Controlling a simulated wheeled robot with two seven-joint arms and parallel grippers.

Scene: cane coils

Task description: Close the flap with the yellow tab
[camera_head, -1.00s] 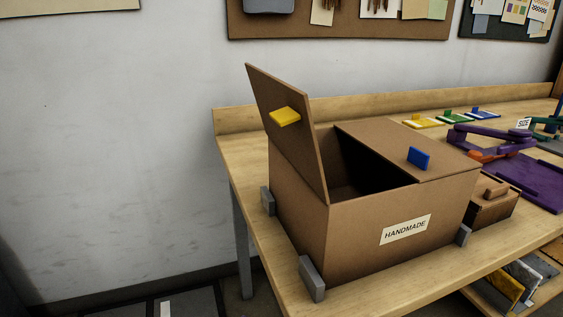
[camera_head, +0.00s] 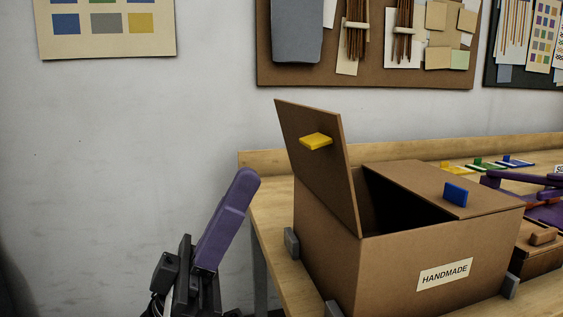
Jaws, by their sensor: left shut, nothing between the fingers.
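The cardboard box (camera_head: 392,270) labelled HANDMADE stands on the wooden table. The right flap (camera_head: 430,182) lies flat over the right part of the box and carries a blue tab (camera_head: 455,194). The dark opening shows between the flaps. My left gripper (camera_head: 238,188), purple and black, is shut and empty, pointing up to the left of the box, apart from the flap.
Grey blocks (camera_head: 292,243) sit against the box's base. Colored tabs (camera_head: 485,164) line the back. The space left of the table is open before the wall.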

